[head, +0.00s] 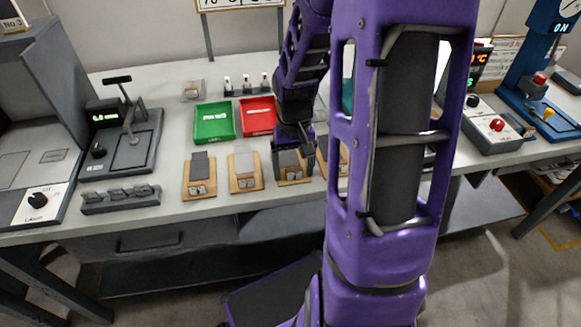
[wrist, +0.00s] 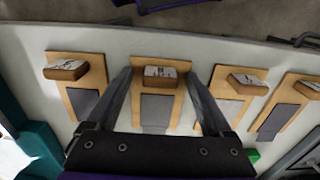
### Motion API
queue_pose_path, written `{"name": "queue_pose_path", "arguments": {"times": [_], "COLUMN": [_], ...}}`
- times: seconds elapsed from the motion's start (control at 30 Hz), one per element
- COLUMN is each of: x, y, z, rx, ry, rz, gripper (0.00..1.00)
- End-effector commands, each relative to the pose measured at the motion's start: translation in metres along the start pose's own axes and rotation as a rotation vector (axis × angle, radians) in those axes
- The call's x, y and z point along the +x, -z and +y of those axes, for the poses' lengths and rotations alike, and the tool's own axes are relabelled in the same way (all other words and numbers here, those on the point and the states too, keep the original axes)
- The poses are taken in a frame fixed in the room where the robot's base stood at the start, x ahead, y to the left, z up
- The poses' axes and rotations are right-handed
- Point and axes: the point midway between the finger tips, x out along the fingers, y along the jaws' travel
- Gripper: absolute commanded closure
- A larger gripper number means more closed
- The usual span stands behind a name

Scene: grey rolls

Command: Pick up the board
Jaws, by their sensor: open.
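Several light wooden boards lie in a row on the table, each with a dark or grey flat piece and a small marked block on it. My gripper (head: 294,158) is open above the third board from the left (head: 295,181) in the head view. In the wrist view, my gripper's fingers (wrist: 158,77) stand on either side of this board (wrist: 158,64), with its block between the tips. Nothing is held. Whether the fingers touch the board cannot be told. My arm partly hides the board at the right of the row.
Neighbouring boards (head: 200,191) (head: 246,184) lie close on the left. A green tray (head: 214,122) and a red tray (head: 257,117) sit behind. A grey lever device (head: 127,140) stands left; a blue press (head: 538,95) stands far right.

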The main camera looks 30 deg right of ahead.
Motion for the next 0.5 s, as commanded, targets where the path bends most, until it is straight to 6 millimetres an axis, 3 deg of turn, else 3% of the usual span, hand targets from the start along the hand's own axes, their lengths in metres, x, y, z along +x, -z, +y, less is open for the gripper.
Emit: {"name": "queue_pose_path", "arguments": {"times": [0.17,0.2,0.5], "x": [-0.0002,-0.0002,-0.0003], "y": [0.0001,0.0000,0.0000], "z": [0.0000,0.0000,0.0000], "rx": [0.000,0.000,0.000], "ry": [0.000,0.000,0.000], "rz": [0.000,0.000,0.000], "gripper": [0.15,0.19,0.73]}}
